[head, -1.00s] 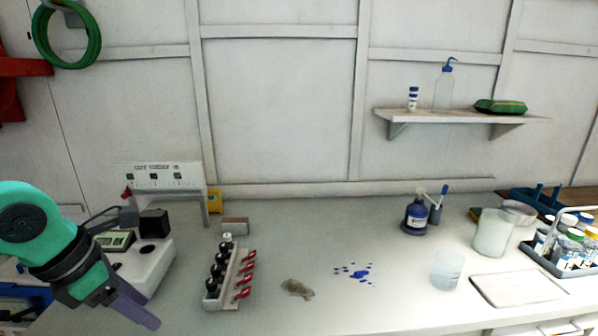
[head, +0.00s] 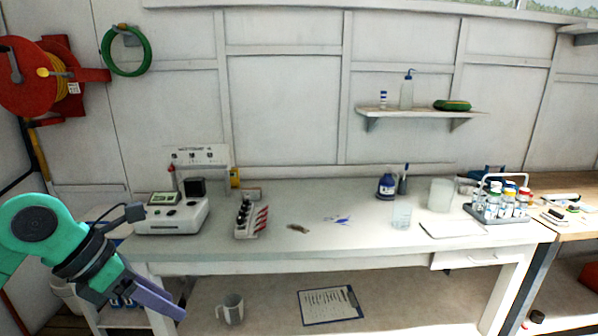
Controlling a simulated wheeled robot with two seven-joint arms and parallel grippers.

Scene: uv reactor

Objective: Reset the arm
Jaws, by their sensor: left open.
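My left arm comes in from the left, green with a dark wrist. My left gripper (head: 158,300) has purple fingers that point down and to the right, in front of the table's left front edge. It is open and holds nothing that I can see. It is apart from the things on the white table (head: 330,262). My right gripper and arm are not in this view.
A white instrument (head: 172,218) stands at the table's left end, beside a rack with red levers (head: 250,220). A brown smear and a blue spill (head: 342,220) lie mid-table. A bottle carrier (head: 500,213) is at right. A mug (head: 231,308) and clipboard (head: 330,305) are below.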

